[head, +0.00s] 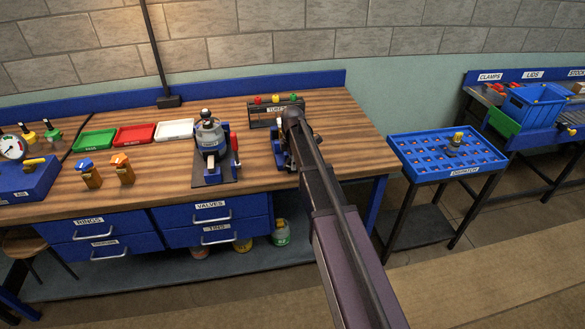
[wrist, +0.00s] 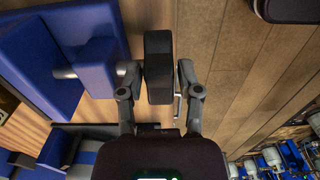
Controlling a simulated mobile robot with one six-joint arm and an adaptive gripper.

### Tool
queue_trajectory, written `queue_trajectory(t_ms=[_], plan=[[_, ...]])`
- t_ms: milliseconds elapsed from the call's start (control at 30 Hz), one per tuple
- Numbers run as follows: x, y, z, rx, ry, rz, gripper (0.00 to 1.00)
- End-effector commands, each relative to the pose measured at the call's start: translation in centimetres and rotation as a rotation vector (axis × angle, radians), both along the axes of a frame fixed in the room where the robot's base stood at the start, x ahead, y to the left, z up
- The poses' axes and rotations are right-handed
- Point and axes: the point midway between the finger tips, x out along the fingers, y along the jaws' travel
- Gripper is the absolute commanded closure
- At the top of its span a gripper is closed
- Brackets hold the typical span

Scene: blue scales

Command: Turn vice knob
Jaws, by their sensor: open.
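The blue vice (head: 276,150) stands on the wooden bench in the head view, largely hidden behind my arm. In the wrist view its blue body (wrist: 85,72) fills the left side, with a short pale rod at its side. A dark, upright block-like part (wrist: 158,50), which looks like the vice knob, lies between my fingers. My gripper (wrist: 160,78) is open, with one finger on each side of this part. I cannot tell whether either finger touches it. In the head view my gripper is hidden by my arm.
The wooden bench (head: 345,140) has free room right of my arm. A labelled rack (head: 258,114) with coloured knobs stands behind the vice. A grey-and-blue device (head: 210,150) stands to the left. A blue tray table (head: 430,168) stands apart at right.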

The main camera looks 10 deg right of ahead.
Motion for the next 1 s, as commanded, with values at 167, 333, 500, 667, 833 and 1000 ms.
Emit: queue_trajectory(t_ms=[167,333,500,667,833,1000], plan=[[0.00,0.00,-0.66,0.000,0.000,0.000,0.54],[0.00,0.00,-0.69,0.000,0.000,0.000,0.54],[0.00,0.00,-0.67,0.000,0.000,0.000,0.54],[0.00,0.00,-0.67,0.000,0.000,0.000,0.93],[-0.01,0.00,-0.67,0.000,0.000,0.000,1.00],[-0.01,-0.02,-0.71,0.011,0.000,0.000,1.00]])
